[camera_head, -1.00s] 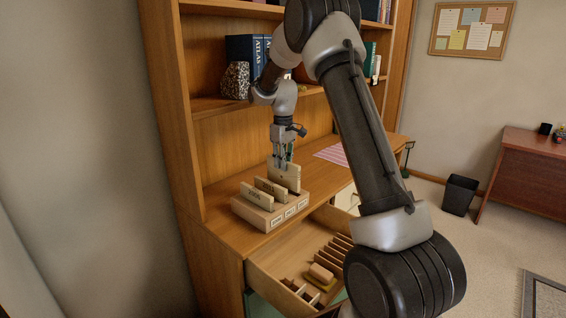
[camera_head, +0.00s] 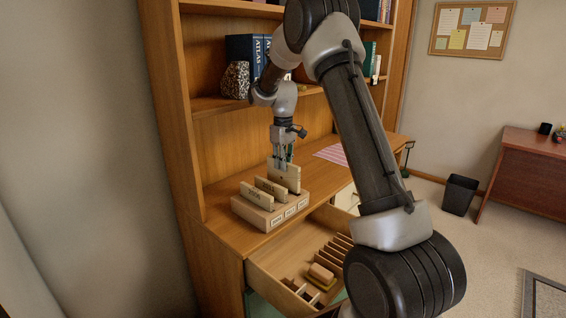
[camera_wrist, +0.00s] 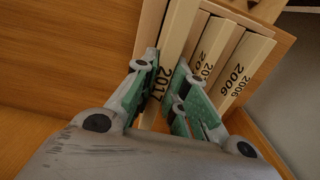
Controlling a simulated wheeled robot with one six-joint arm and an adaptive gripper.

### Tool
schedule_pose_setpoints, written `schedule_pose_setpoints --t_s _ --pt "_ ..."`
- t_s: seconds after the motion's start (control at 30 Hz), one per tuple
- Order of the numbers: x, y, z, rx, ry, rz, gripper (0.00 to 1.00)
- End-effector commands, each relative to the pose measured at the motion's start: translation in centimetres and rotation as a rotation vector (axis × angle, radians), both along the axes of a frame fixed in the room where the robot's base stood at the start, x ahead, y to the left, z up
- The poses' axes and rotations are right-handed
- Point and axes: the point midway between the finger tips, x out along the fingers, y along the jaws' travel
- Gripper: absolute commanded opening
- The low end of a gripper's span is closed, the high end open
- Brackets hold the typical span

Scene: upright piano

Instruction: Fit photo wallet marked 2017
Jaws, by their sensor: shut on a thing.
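The pale wooden photo wallet marked 2017 (camera_wrist: 163,88) stands between my green fingertips in the wrist view. My gripper (camera_wrist: 166,78) is shut on it, one finger on each side. In the head view my gripper (camera_head: 283,157) points down at the top of this wallet (camera_head: 286,178), in the right-hand slot of the wooden holder (camera_head: 248,214). I cannot tell how deep it sits. A middle wallet (camera_head: 270,188) and a left wallet marked 2006 (camera_head: 256,196) stand in the other slots. The middle number is partly hidden in the wrist view.
The holder stands on the wooden desk top (camera_head: 222,195), near its front edge. Below it an open drawer (camera_head: 262,280) holds wooden dividers and small blocks. A shelf (camera_head: 205,104) with atlases (camera_head: 240,48) and a speckled bookend (camera_head: 236,80) is behind my arm. A striped sheet (camera_head: 331,154) lies to the right.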

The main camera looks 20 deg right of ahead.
Motion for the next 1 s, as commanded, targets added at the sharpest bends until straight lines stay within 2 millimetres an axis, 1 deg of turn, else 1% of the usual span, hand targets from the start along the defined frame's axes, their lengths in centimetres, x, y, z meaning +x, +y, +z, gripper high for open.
schedule_pose_setpoints --t_s 1.0 --pt "0.0 0.0 -2.6 0.0 0.0 0.0 0.0"
